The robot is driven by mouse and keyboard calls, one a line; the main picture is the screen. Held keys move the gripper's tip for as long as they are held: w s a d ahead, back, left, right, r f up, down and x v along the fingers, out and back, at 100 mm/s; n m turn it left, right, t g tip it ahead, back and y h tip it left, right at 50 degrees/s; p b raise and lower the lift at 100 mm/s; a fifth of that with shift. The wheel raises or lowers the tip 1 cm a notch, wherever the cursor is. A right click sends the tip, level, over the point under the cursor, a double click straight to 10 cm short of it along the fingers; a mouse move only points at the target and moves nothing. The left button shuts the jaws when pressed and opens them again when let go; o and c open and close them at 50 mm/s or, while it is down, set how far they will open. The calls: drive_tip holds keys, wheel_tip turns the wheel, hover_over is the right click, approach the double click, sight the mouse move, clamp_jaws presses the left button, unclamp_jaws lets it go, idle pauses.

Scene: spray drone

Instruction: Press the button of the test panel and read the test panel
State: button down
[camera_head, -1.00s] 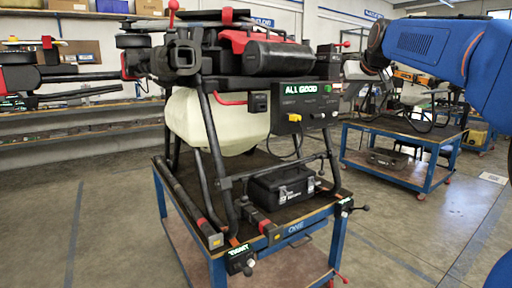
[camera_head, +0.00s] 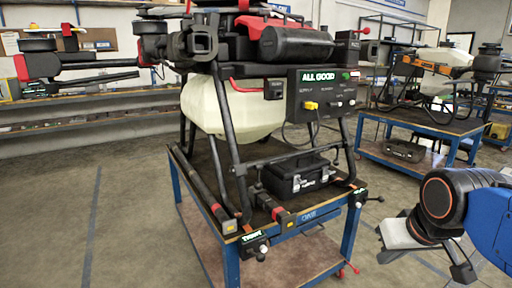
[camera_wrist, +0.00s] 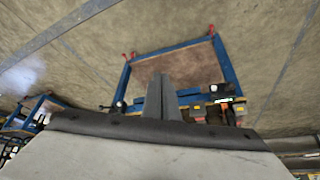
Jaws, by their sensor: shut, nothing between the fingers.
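The black test panel (camera_head: 325,97) is on the front of the large spray drone. Its green display (camera_head: 318,76) reads "ALL GOOD". A small green spot (camera_head: 345,76) shows to the right of the display; I cannot tell whether it is the button. A yellow plug (camera_head: 311,105) sits at the panel's lower left. In the head view my arm's end is at the lower right, well apart from the panel. In the wrist view my gripper (camera_wrist: 161,98) is shut and empty, with the workbench beyond it.
The drone with its pale tank (camera_head: 253,110) stands on a blue-framed workbench (camera_head: 232,257). A black case (camera_head: 299,177) lies on the bench. A small box with lit green text (camera_head: 255,240) is at the bench corner. Another bench (camera_head: 425,165) stands behind right. Floor at left is clear.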

drive_tip(key=s+f, duration=0.5)
drive_tip(key=f, duration=0.1)
drive_tip(key=shift+s+f+g, duration=0.15)
drive_tip(key=shift+s+g, duration=0.15)
drive_tip(key=shift+s, duration=0.1)
